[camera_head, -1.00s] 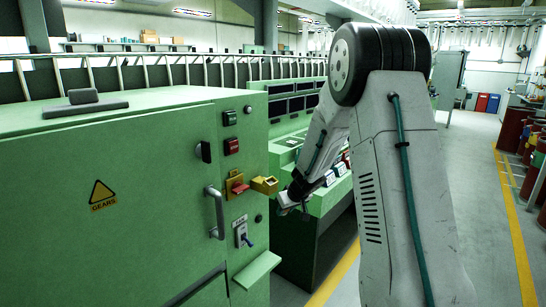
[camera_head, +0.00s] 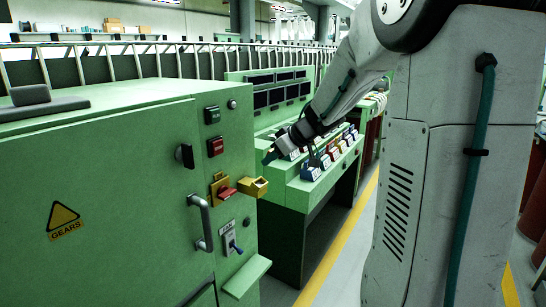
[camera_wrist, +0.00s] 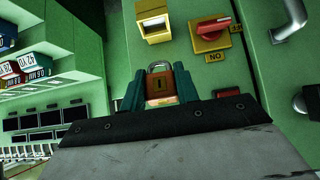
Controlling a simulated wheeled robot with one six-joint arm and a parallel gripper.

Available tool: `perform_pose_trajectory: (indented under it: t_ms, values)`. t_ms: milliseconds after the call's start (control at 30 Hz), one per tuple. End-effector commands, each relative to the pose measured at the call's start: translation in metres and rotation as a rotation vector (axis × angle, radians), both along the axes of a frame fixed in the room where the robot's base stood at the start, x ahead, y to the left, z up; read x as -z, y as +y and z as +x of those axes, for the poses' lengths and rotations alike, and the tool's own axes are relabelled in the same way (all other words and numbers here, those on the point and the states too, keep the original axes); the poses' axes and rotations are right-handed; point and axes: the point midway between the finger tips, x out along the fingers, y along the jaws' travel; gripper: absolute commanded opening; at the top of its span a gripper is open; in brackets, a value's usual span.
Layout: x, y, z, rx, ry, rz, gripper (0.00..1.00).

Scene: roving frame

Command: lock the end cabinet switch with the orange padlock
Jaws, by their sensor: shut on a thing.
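My gripper (camera_wrist: 160,92) is shut on the orange padlock (camera_wrist: 160,84), its teal fingers on both sides of the body. The grey shackle (camera_wrist: 159,66) points away from my wrist; I cannot tell whether it is open. The cabinet switch is a red handle (camera_head: 226,193) on a yellow plate (camera_head: 217,181) on the green end cabinet (camera_head: 120,150). In the wrist view the red handle (camera_wrist: 214,28) is ahead and right of the padlock, apart from it. In the head view my gripper (camera_head: 271,154) is right of and above the switch; the padlock is not discernible there.
An open yellow box (camera_head: 254,188) juts out beside the switch. A door handle (camera_head: 201,222), a blue-lever switch (camera_head: 232,244) and a small green ledge (camera_head: 246,276) are nearby. A green console (camera_head: 310,190) with several coloured blocks stands behind. The aisle floor is clear.

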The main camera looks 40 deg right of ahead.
Motion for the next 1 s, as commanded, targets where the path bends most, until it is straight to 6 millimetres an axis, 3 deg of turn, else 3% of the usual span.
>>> perform_pose_trajectory:
  t_ms: [167, 633, 1000]
  values:
    - [0.005, 0.000, -0.001, 0.000, 0.000, -0.001, 0.11]
    - [0.045, 0.003, 0.015, 0.005, 0.001, 0.000, 0.11]
    - [0.055, 0.005, 0.019, 0.005, 0.000, -0.001, 0.11]
